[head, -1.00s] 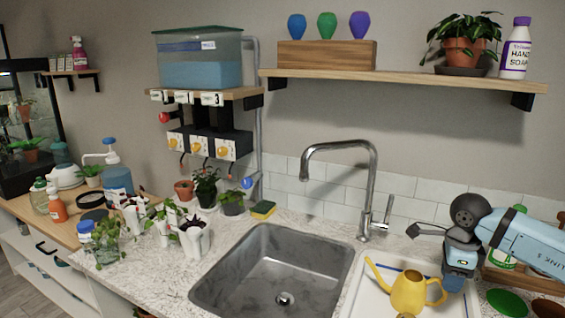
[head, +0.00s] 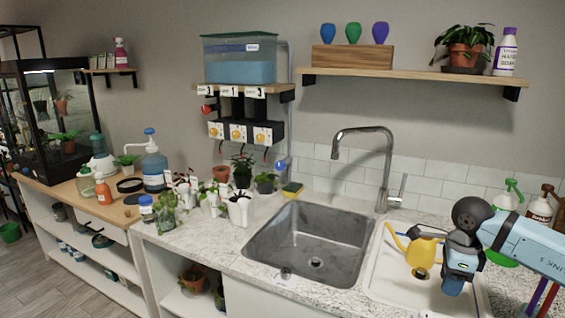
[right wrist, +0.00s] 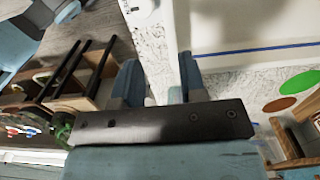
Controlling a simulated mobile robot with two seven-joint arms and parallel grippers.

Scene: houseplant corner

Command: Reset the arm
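My right gripper (head: 458,280) hangs at the right of the head view, in front of the white drainer with the yellow watering can (head: 421,250). It hides the can's right side in that view. In the right wrist view my right gripper (right wrist: 158,85) has its two blue fingers apart, with a pale strip showing through the gap and nothing seen gripped. My light blue right arm comes in from the right edge. My left gripper and arm are in no view.
The steel sink (head: 310,245) and tall faucet (head: 385,165) are left of the gripper. Potted plants (head: 240,205) stand on the counter further left. A green sprayer (head: 508,190) stands behind my arm. Green (right wrist: 300,81) and orange (right wrist: 279,104) discs lie at the right in the wrist view.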

